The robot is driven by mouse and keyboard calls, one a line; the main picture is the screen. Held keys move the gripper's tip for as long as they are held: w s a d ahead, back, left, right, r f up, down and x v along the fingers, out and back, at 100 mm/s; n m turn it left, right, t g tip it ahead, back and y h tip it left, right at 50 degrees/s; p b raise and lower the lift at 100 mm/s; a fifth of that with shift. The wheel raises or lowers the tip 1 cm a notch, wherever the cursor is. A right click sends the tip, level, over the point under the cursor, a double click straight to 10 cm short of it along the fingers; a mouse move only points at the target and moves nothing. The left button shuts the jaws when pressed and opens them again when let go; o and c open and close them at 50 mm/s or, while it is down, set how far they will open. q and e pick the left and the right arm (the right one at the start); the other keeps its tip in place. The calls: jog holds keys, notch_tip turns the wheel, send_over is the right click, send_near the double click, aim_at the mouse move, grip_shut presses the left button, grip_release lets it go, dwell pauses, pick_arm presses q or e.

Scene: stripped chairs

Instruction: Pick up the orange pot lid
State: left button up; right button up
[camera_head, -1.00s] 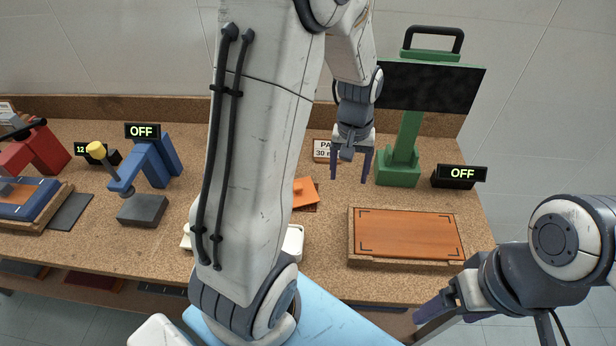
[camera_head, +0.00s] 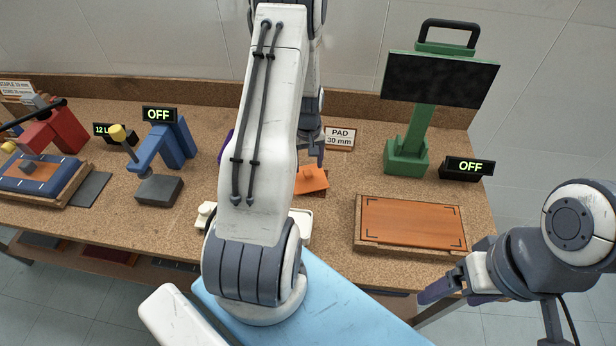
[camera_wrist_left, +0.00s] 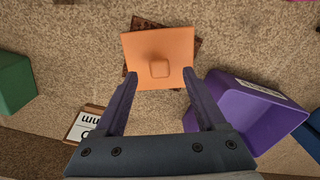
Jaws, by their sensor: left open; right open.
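The orange pot lid (camera_head: 311,179) is a flat square with a small raised knob. It lies on a dark brown pad on the cork-topped bench, partly hidden by my left arm in the head view. In the left wrist view the lid (camera_wrist_left: 158,58) is just beyond the fingertips, with its knob centred between them. My left gripper (camera_wrist_left: 160,75) is open and empty above the lid; it also shows in the head view (camera_head: 311,157). My right gripper (camera_head: 447,296) is open and empty at the bench's front right, far from the lid.
A "PAD 30 mm" sign (camera_head: 340,138), a green stand (camera_head: 407,157) and an orange-brown board (camera_head: 411,222) are to the right. A blue press (camera_head: 163,150) and red press (camera_head: 56,135) stand left.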

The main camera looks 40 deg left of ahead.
aim_at(308, 172)
pick_arm(q)
jog(key=shift+w+a+f+p, duration=0.15)
jog(key=shift+f+p, duration=0.25)
jog(key=shift+f, duration=1.3)
grip_shut()
jog(key=shift+r, duration=0.1)
jog(key=shift+r+b, duration=0.3)
jog(key=shift+r, duration=0.2)
jog(key=r, duration=0.1)
jog(key=d+r+b, duration=0.1)
jog(key=r, duration=0.1)
jog(key=shift+d+r+b, duration=0.3)
jog(key=shift+d+b, duration=0.05)
jog(key=s+d+r+b, duration=0.2)
jog(key=d+r, duration=0.4)
jog(key=d, duration=0.4)
jog(key=shift+s+r, duration=0.15)
